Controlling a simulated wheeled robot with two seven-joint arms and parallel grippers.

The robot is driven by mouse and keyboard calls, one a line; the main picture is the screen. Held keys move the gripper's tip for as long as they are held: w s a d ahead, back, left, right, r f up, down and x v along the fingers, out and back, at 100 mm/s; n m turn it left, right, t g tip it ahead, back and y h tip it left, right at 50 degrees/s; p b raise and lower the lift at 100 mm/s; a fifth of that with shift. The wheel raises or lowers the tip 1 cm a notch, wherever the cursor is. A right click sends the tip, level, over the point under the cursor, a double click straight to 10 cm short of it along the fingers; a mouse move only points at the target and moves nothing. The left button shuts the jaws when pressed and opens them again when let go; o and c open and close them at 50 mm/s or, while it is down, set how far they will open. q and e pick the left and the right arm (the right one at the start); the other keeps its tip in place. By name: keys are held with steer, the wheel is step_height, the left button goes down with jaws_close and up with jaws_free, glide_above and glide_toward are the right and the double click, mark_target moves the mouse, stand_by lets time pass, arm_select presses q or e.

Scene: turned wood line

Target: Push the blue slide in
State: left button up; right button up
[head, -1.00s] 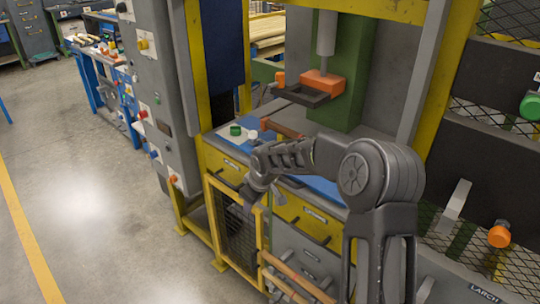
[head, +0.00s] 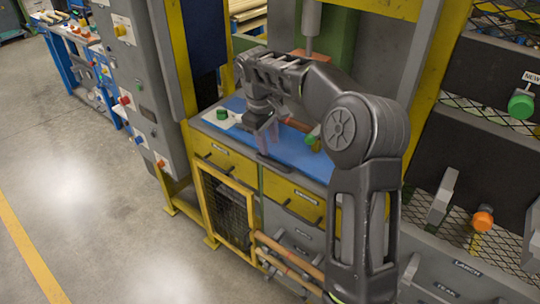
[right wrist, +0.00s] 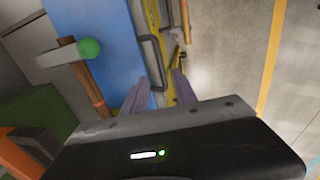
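No part is clearly marked as the blue slide. A blue knob (head: 138,139) sticks out of the grey upright cabinet at the left, between a red knob (head: 125,100) and an orange knob (head: 161,163); how far it stands out I cannot tell. My right gripper (head: 266,138) points down above the front part of the blue bench mat (head: 295,157), well to the right of that knob. In the right wrist view its two fingers (right wrist: 160,88) are apart with nothing between them. My left gripper is not in view.
A yellow-framed press bench with drawers (head: 225,160) stands below my right arm. A mesh cage door (head: 228,215) is below. The floor at the left is clear.

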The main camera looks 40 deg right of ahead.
mark_target(272, 163)
steer(key=shift+w+d+f+p, duration=0.1)
steer(key=shift+d+f+p, duration=0.15)
steer(key=shift+f, duration=1.05)
steer(key=shift+w+d+f+p, duration=0.1)
steer(key=shift+d+f+p, duration=0.1)
steer(key=shift+f, duration=1.1)
steer(key=shift+w+d+f+p, duration=0.1)
steer(key=shift+d+f+p, duration=0.15)
steer(key=shift+f, duration=1.05)
steer(key=shift+s, duration=0.1)
jaws_close()
